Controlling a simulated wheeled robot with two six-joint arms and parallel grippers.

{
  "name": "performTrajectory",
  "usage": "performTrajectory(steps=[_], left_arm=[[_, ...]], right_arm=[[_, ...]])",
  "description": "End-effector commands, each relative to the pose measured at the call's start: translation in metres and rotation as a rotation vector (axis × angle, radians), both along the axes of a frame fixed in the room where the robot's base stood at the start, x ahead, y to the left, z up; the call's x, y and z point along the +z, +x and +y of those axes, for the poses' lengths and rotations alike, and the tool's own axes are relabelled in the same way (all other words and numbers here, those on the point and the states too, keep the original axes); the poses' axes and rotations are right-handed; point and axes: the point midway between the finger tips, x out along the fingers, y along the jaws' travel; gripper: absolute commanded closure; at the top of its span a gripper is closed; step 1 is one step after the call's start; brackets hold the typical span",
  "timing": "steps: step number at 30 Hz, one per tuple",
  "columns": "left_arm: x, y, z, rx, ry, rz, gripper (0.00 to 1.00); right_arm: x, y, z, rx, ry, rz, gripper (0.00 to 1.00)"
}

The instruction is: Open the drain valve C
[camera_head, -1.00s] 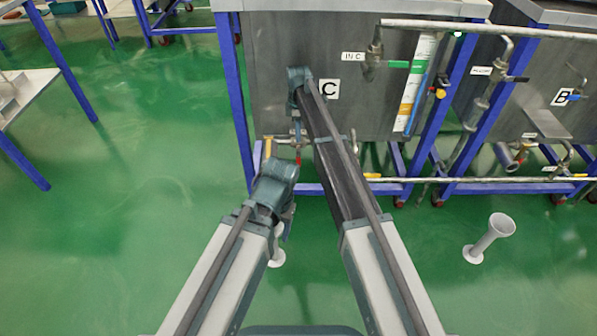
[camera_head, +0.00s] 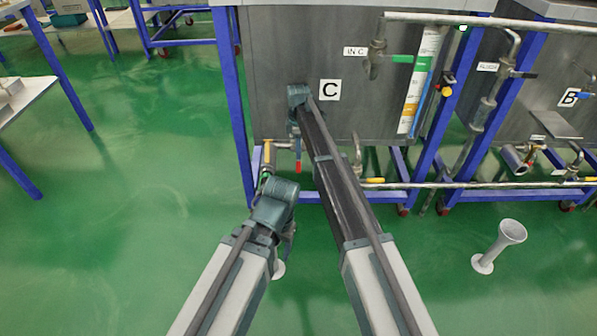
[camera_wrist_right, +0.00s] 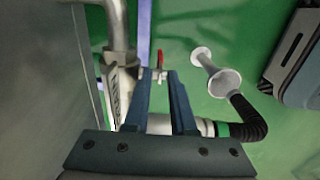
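Tank C's grey wall, with its white C sign (camera_head: 330,90), stands ahead in the head view. The red valve handle (camera_head: 298,167) hangs by the low pipework under the tank. In the right wrist view the red handle (camera_wrist_right: 161,60) shows just beyond and between the fingertips, apparently apart from them. My right gripper (camera_wrist_right: 158,78) is open, its two fingers spread with nothing visibly held. In the head view it is mostly hidden by my right arm. My left gripper (camera_head: 289,240) hangs below its wrist; its fingers are too hidden to judge.
A yellow handle (camera_head: 267,152) sits left of the red one. A horizontal pipe (camera_head: 450,184) and blue frame legs (camera_head: 236,105) are close by. A funnel stand (camera_head: 498,247) is at right. A table (camera_head: 22,100) is at left. Green floor between is clear.

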Motion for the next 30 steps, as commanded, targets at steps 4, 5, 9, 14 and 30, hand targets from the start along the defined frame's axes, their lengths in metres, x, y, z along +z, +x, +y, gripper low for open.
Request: performTrajectory(steps=[4, 5, 9, 14, 30], left_arm=[[-0.03, 0.0, 0.0, 0.0, -0.002, 0.0, 0.36], [-0.034, 0.0, 0.0, 0.001, -0.002, 0.0, 0.36], [-0.053, 0.0, 0.0, 0.006, -0.002, -0.001, 0.36], [-0.069, 0.0, 0.0, 0.011, -0.002, -0.002, 0.36], [-0.071, 0.0, 0.0, 0.013, -0.002, -0.002, 0.36]], right_arm=[[-0.029, 0.0, 0.0, 0.0, 0.0, 0.0, 0.76], [-0.034, 0.0, 0.0, 0.0, 0.0, 0.0, 0.76], [-0.053, 0.0, 0.0, 0.0, 0.0, 0.0, 0.76], [-0.069, 0.0, 0.0, 0.0, 0.0, 0.0, 0.76], [-0.071, 0.0, 0.0, 0.0, 0.0, 0.0, 1.0]])
